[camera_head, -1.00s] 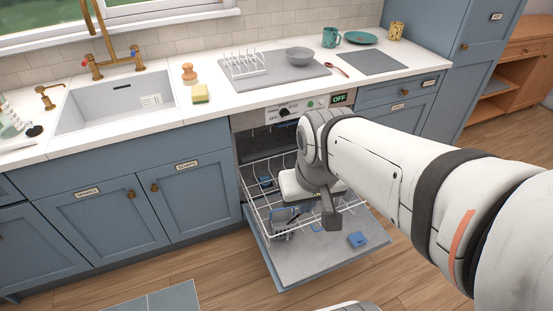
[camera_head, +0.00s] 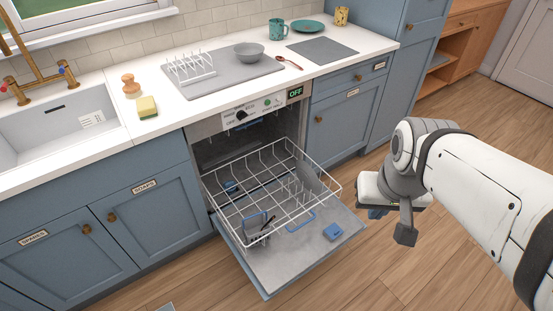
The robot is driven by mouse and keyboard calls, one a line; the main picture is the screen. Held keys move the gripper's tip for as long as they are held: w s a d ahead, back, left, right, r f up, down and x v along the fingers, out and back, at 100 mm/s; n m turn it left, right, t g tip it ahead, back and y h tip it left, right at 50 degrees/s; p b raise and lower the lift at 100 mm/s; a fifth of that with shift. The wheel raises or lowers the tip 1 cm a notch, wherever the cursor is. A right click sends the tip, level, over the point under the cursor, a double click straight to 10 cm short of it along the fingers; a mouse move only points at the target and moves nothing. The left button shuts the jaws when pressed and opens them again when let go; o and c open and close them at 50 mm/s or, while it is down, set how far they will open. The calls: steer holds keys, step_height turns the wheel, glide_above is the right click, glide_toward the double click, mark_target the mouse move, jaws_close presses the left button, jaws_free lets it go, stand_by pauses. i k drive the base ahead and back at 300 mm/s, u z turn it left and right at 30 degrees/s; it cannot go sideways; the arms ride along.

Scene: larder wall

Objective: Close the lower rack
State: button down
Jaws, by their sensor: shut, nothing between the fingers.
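The lower rack (camera_head: 262,222) is a white wire basket. It is pulled out of the dishwasher, over the lowered door (camera_head: 290,262). A blue handle (camera_head: 300,226) shows at its front. My gripper (camera_head: 378,211) is to the right of the rack and door, apart from both, over the floor in the picture.
A blue block (camera_head: 333,231) lies on the open door. The counter (camera_head: 150,125) above holds a sponge (camera_head: 147,107), a drying mat with a white rack and bowl (camera_head: 249,52), a mug and a plate. The wooden floor to the right is clear.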

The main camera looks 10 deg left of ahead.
mark_target(312, 211)
steer(key=z, duration=0.15)
steer(key=k, duration=0.9)
steer(key=u, duration=0.75)
steer(key=i, duration=1.05)
steer(key=u, duration=0.1)
